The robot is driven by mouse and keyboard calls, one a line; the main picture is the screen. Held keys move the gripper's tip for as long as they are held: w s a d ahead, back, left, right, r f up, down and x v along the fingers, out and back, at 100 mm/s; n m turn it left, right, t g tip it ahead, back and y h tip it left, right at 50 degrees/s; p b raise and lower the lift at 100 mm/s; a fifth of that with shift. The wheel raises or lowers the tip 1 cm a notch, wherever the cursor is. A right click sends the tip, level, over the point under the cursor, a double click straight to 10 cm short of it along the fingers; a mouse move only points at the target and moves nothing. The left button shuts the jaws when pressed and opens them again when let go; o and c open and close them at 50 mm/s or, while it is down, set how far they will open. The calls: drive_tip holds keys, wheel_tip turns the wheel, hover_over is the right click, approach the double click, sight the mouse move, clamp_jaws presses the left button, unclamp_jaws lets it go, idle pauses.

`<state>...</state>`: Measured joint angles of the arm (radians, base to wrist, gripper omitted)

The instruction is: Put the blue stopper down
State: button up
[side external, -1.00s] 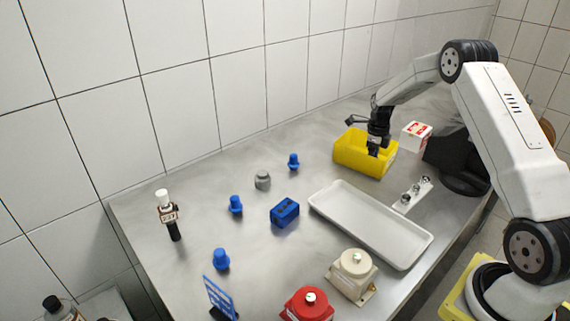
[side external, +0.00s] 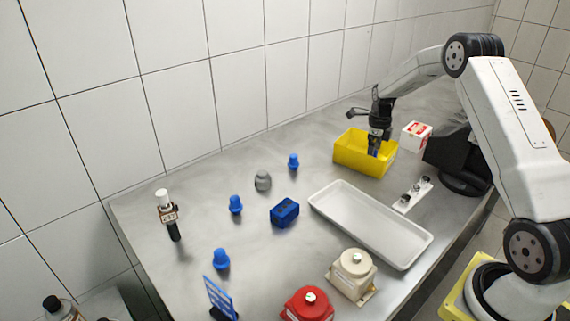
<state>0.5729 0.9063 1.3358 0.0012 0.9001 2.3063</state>
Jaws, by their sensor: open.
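My gripper (side external: 376,147) points down at the yellow bin (side external: 349,157), at the bin's right part, with its fingers open. A small blue stopper (side external: 374,150) shows at the fingertips, inside the bin's outline. The bin's front wall hides its lower part, so I cannot tell whether it touches the bin floor. Other blue stoppers stand upright on the table: one (side external: 294,161) left of the bin, one (side external: 236,205) farther left and one (side external: 221,259) near the front left.
A blue block (side external: 285,212) and a grey knob (side external: 263,181) lie mid-table. A white tray (side external: 405,256), a plate with silver studs (side external: 414,194), a beige pump (side external: 352,275) and a red pump (side external: 308,304) stand toward the front right. A white-red box (side external: 416,136) is right of the bin.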

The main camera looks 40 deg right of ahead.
wheel_tip(320, 180, up, 10)
drive_tip(key=shift+f, duration=0.25)
drive_tip(key=shift+a, duration=0.1)
idle(0.6)
drive_tip(key=s+a+n+t, duration=0.1)
drive_tip(key=s+a+n, duration=0.2)
drive_tip(key=a+n, duration=0.6)
drive_tip(key=s+a+n, duration=0.2)
drive_tip(key=a+n, duration=0.6)
drive_tip(key=a, duration=0.1)
drive_tip(key=s+a+f+n+t, duration=0.1)
drive_tip(key=s+a+f+n, duration=0.1)
drive_tip(key=s+a+n, duration=0.9)
drive_tip(key=s+n, duration=0.2)
drive_tip(key=n, duration=0.3)
drive_tip(key=shift+s+a+f+t, duration=0.2)
drive_tip(key=shift+a+f+t, duration=0.1)
drive_tip(key=shift+a+f, duration=0.1)
